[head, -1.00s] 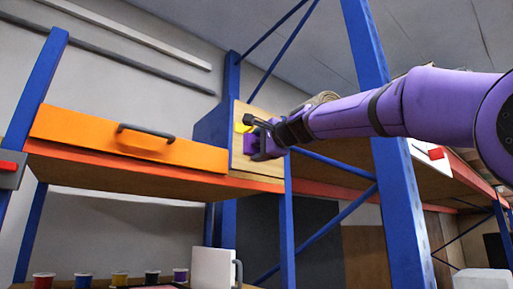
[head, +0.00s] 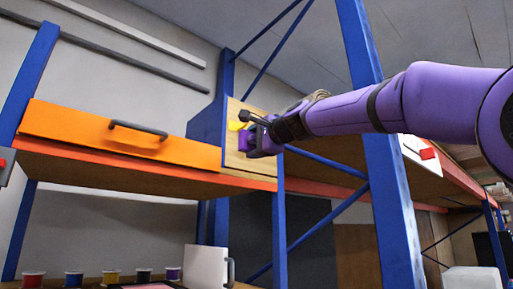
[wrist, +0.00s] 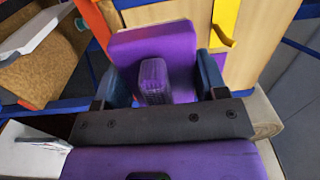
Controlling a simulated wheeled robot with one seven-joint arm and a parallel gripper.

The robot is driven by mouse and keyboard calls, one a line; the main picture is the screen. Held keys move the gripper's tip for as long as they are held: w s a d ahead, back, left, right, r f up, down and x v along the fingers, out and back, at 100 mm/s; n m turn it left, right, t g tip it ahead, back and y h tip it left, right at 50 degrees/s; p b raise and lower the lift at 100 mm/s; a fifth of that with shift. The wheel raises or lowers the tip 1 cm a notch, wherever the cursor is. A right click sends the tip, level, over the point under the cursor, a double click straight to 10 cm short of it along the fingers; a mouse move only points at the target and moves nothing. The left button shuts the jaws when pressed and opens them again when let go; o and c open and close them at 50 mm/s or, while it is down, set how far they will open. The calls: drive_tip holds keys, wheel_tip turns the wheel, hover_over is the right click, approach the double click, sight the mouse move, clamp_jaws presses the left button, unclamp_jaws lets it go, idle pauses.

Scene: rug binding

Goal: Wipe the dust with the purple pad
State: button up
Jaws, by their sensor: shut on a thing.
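The purple pad (wrist: 160,38) is a flat slab with a ribbed block-like grip (wrist: 155,80). My gripper (wrist: 165,82) is shut on that grip, with one dark blue finger on each side. In the head view my gripper (head: 260,134) holds the pad (head: 257,143) in front of a pale wooden panel (head: 241,160) beside the orange drawer. The pad appears close to the panel, but I cannot tell whether it touches. I cannot make out any dust in either view.
A yellow hook (wrist: 226,22) is on the panel just right of the pad. The orange drawer (head: 85,134) with a dark handle is left of the panel. A blue upright post (head: 385,150) stands behind my arm. Several small cups and a white mug (head: 206,267) stand below.

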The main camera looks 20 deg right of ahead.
sight(231, 152)
drive_tip(key=shift+x, duration=3.1)
drive_tip(key=shift+x, duration=1.05)
drive_tip(key=shift+w+d, duration=1.1)
drive_tip(key=shift+d, duration=2.3)
drive_tip(key=shift+s+a+f, duration=0.1)
drive_tip(key=shift+s+a, duration=0.3)
drive_tip(key=shift+a, duration=0.8)
drive_tip(key=shift+s+a+r, duration=0.1)
drive_tip(key=shift+s+a, duration=0.25)
drive_tip(key=shift+a, duration=0.85)
drive_tip(key=shift+s+a+f, duration=0.1)
drive_tip(key=shift+s+a, duration=0.3)
drive_tip(key=shift+a, duration=0.75)
drive_tip(key=shift+s, duration=0.1)
drive_tip(key=shift+v, duration=2.9)
